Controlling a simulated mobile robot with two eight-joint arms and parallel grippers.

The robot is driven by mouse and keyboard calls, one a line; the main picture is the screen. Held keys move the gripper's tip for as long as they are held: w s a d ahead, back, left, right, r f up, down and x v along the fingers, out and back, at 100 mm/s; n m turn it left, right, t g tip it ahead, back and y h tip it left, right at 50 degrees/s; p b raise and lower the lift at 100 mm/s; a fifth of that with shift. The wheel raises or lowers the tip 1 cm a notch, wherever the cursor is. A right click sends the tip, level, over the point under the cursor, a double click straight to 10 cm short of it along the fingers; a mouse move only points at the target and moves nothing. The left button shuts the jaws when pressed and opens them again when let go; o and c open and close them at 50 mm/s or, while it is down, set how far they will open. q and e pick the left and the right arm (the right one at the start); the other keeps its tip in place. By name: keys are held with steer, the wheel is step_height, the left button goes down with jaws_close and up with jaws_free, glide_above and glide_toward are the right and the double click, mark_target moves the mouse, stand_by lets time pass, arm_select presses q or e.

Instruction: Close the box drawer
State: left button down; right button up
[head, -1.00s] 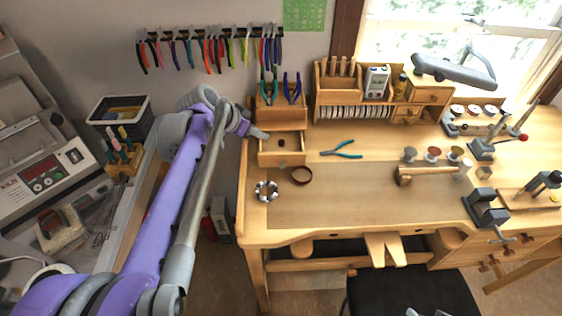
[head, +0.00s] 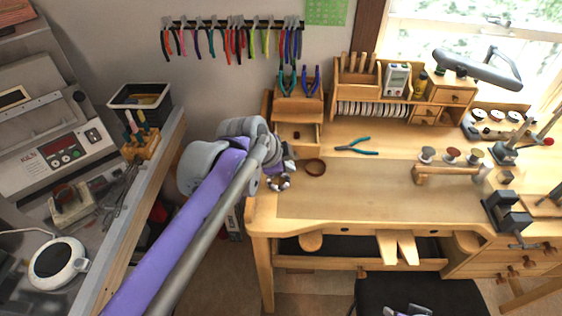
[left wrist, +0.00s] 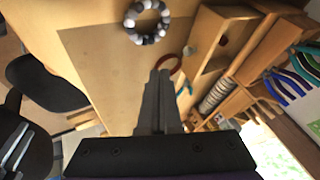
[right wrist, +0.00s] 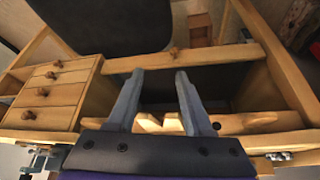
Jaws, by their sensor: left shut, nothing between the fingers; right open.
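The small wooden box (head: 297,104) stands at the back left of the workbench, with two pliers on its top. Its drawer (head: 313,137) is pulled out toward the front, with a small dark item inside. The drawer (left wrist: 210,67) also shows in the left wrist view, right of the fingers. My left gripper (head: 288,168) is just in front of the drawer, partly hidden by its own wrist. Its fingers (left wrist: 161,76) are shut and empty; contact with the drawer cannot be made out. My right gripper (right wrist: 157,78) is open and empty, low before the bench front.
A beaded ring (left wrist: 147,22) and a brown ring (head: 315,167) lie on the bench near the drawer. Teal pliers (head: 357,146) lie to the right. A wooden rack (head: 372,90) stands right of the box. The bench middle (head: 370,190) is clear.

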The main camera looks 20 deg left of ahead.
arm_select(q)
steer(key=x, duration=0.4)
steer(key=w, duration=0.2)
steer(key=w+a, duration=0.1)
steer(key=shift+f, duration=0.25)
steer(key=shift+w+a, duration=0.15)
steer(key=shift+w, duration=0.35)
steer(key=p, duration=0.2)
glide_toward(300, 139)
steer(key=x, duration=0.4)
steer(key=shift+w+f, duration=0.15)
